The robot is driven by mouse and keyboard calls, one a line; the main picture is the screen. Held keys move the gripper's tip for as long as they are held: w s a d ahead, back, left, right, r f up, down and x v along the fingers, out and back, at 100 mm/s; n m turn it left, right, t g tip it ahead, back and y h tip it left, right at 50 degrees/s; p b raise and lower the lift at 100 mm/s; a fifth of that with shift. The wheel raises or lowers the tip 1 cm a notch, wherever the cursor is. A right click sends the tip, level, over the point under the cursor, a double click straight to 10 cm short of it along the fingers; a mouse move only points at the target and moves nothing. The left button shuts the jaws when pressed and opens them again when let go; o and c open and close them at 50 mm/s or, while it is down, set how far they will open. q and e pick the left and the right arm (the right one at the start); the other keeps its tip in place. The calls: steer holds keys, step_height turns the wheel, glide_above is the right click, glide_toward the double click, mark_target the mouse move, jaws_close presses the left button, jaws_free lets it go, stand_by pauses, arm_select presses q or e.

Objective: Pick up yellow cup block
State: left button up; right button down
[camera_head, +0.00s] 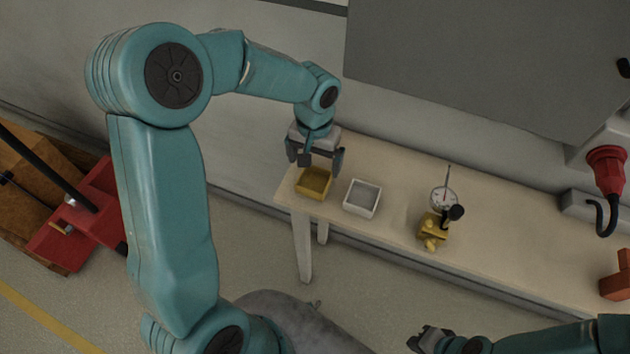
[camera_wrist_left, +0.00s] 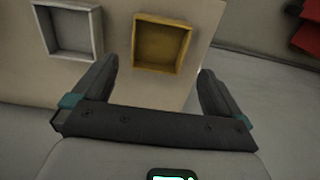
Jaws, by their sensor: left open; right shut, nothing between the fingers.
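The yellow cup block (camera_head: 313,184) is a square, open-topped yellow box standing on the left end of the wooden table. It also shows in the left wrist view (camera_wrist_left: 160,44), between and just beyond the fingertips. My left gripper (camera_head: 316,163) is open and hangs just above and behind the yellow block. Its fingers are apart with nothing between them; in the left wrist view (camera_wrist_left: 157,82) they point toward the block. My right gripper (camera_head: 428,340) is at the bottom edge of the head view, away from the table, shut and empty.
A white-grey square box (camera_head: 362,198) stands right of the yellow block on the wooden table (camera_head: 400,185). Further right is a yellow valve with a dial gauge (camera_head: 441,202). A grey panel (camera_head: 490,65) hangs behind the table. A red object (camera_head: 75,228) stands at left on the floor.

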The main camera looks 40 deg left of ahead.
mark_target(315, 184)
arm_select(q)
steer(key=f, duration=0.6)
steer(key=shift+s+d+f, duration=0.15)
steer(key=shift+s+d, duration=0.1)
steer(key=shift+s, duration=0.15)
steer(key=c, duration=0.9)
